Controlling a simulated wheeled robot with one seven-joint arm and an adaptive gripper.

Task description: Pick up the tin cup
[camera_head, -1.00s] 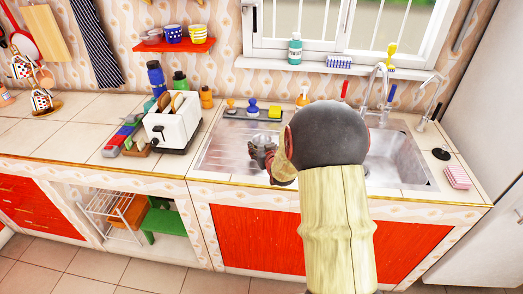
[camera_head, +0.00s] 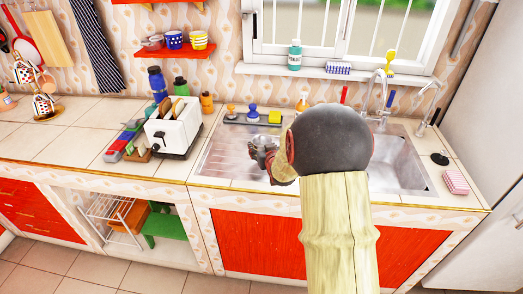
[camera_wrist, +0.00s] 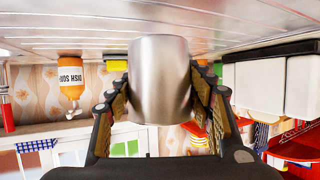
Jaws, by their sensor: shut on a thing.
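The tin cup (camera_wrist: 160,72) is plain silver metal and fills the middle of the wrist view, which is upside down. My gripper (camera_wrist: 160,90) has one finger on each side of it and is shut on its wall. In the head view the cup (camera_head: 261,141) is small and partly hidden by my gripper (camera_head: 266,156), over the left, ridged part of the steel sink. I cannot tell whether its base touches the steel.
A white toaster (camera_head: 173,127) stands left of the sink. A soap bottle (camera_wrist: 71,75) and a tray with small colored items (camera_head: 252,118) are behind the cup. Faucets (camera_head: 380,100) rise at the right. My arm hides part of the basin (camera_head: 405,170).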

